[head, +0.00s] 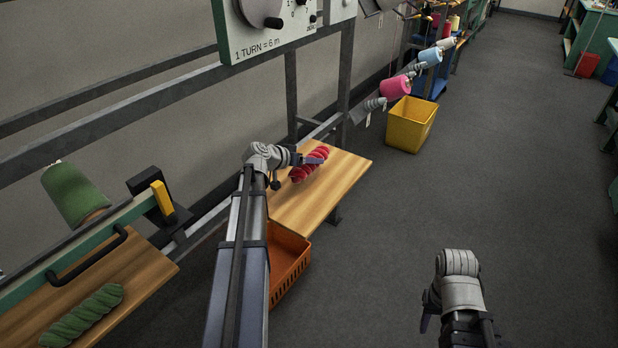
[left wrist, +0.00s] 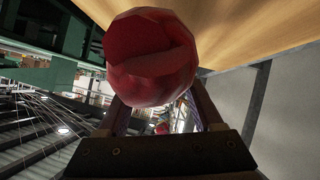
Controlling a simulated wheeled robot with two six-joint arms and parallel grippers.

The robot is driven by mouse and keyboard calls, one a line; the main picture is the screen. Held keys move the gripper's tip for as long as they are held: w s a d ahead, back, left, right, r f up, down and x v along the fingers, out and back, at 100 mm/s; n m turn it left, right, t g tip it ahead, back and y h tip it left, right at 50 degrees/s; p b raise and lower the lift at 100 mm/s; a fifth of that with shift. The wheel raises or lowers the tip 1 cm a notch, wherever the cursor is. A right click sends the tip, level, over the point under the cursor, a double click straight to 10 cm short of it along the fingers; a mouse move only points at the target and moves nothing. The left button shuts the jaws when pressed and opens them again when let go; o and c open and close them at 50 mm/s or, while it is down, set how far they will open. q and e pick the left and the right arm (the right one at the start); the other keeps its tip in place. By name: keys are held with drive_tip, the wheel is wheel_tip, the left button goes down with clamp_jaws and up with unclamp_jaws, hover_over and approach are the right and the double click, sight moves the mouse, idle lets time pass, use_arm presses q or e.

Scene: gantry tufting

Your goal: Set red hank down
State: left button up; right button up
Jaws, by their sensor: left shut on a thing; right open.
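The red hank (head: 309,164) is a twisted pink-red bundle over the small wooden shelf (head: 345,172) in the head view. My left gripper (head: 312,161) is shut on it. In the left wrist view the red hank (left wrist: 150,58) shows end-on, large and dark, between the two fingers, with the pale wood behind it. Whether the hank touches the wood is hard to tell. My right gripper (head: 428,312) is open and empty over the floor at the lower right, its fingertips partly hidden.
An orange basket (head: 290,262) stands below the shelf. A green hank (head: 83,316) lies on another wooden shelf at the left, near a green cone (head: 74,194). A yellow bin (head: 412,124) stands on the floor beyond. Bare shelf shows right of the red hank.

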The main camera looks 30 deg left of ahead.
use_arm(q)
wheel_tip(320, 180, down, 4)
drive_tip(key=b, duration=0.3)
drive_tip(key=shift+r, duration=0.15)
drive_tip(key=shift+b, duration=0.3)
drive_tip(key=shift+f, duration=0.2)
drive_tip(key=o, duration=1.4)
drive_tip(key=shift+r, duration=0.1)
drive_tip(key=shift+o, duration=0.2)
drive_tip(key=shift+r, duration=0.2)
drive_tip(key=p+v, duration=0.6)
drive_tip(key=v, duration=0.5)
drive_tip(key=shift+d, duration=0.1)
drive_tip(key=shift+s+r, duration=0.2)
drive_tip(key=shift+s, duration=0.25)
